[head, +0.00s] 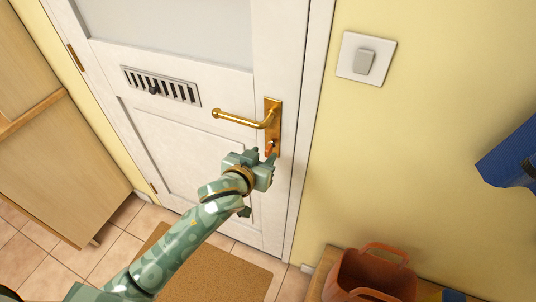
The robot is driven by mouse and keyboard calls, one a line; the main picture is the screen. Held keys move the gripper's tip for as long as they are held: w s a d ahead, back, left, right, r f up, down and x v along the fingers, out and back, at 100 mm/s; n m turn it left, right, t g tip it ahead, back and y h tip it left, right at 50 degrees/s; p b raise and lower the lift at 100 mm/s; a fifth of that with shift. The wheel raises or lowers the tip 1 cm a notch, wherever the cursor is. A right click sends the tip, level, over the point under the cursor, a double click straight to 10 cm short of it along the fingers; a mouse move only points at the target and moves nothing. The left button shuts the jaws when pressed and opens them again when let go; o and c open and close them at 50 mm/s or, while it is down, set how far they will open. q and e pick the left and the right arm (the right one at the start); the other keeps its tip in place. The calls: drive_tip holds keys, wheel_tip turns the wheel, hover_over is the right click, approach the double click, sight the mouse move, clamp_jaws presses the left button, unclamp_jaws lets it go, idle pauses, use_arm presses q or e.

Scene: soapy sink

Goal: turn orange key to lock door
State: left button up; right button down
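The white door (190,130) is closed and has a brass handle (240,119) on a brass plate at its right side. The orange key (269,148) sits in the lower part of the plate, below the handle. My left gripper (264,157) is right at the key, with its fingertips on or close beside it. The fingers partly hide the key, and I cannot tell whether they are closed on it. My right gripper is not in view.
A white light switch (366,58) is on the yellow wall to the right. An orange-brown basket (370,277) stands at the lower right, and a blue item (510,155) hangs at the right edge. A wooden cabinet (50,150) is at the left. A brown mat (225,272) lies on the tiled floor.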

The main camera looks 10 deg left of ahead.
sight(267, 151)
use_arm(q)
drive_tip(key=shift+b+x, duration=0.4)
drive_tip(key=shift+x, duration=1.25)
drive_tip(key=shift+c, duration=0.3)
clamp_jaws()
